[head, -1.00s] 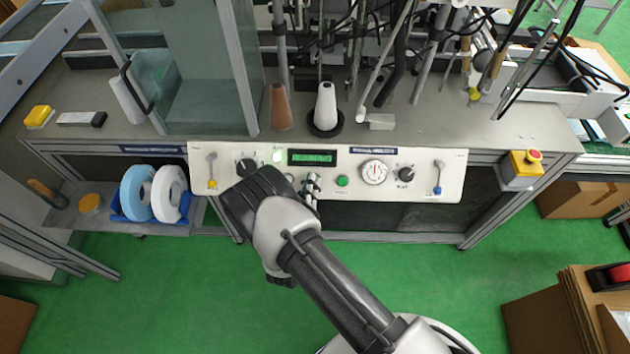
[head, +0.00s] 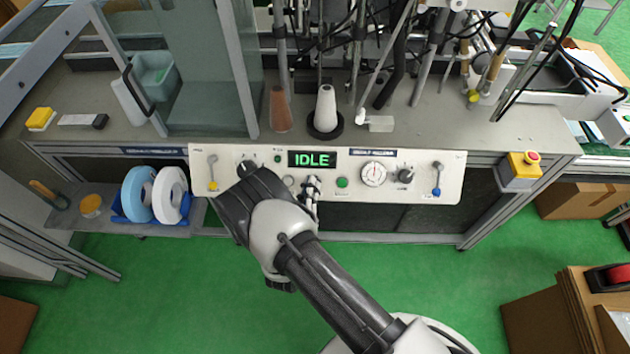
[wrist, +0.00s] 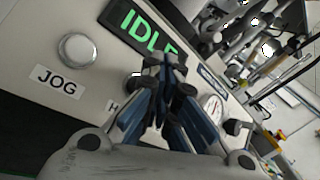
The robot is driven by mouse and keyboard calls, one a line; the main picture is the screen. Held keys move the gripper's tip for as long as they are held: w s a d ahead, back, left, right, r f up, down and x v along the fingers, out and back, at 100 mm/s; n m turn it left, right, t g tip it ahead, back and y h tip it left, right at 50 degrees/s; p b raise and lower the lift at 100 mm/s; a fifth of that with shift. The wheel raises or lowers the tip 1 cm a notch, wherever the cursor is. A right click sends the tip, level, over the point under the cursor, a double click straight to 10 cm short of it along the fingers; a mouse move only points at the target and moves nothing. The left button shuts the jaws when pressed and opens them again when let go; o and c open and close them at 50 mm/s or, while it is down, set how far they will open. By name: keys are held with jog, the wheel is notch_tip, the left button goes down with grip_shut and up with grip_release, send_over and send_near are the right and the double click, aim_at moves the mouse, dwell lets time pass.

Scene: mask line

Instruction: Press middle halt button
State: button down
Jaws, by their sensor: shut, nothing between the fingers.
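The white control panel (head: 400,186) runs along the front of the bench. My gripper (head: 312,186) is shut and empty, its tips in front of the panel between a pale round button (head: 288,181) and a green button (head: 342,183). In the wrist view, my fingers (wrist: 165,65) cover the middle spot, and a label starting with H shows beside them. The halt button is hidden behind the fingers; I cannot tell whether they touch it. The pale button (wrist: 76,49) is labelled JOG. The display (head: 312,159) reads IDLE in green.
The panel also carries a dial gauge (head: 374,174), black knobs and small levers. A yellow box with a red button (head: 532,158) sits at the right. Blue and white rolls (head: 170,194) lie on a lower shelf at left.

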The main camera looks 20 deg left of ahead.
jog(key=s+r+p, duration=0.1)
jog(key=s, duration=0.1)
jog(key=s+d+r+p, duration=0.1)
jog(key=r+p, duration=0.1)
jog(key=shift+s+r, duration=0.1)
jog(key=shift+s, duration=0.3)
dwell(0.9)
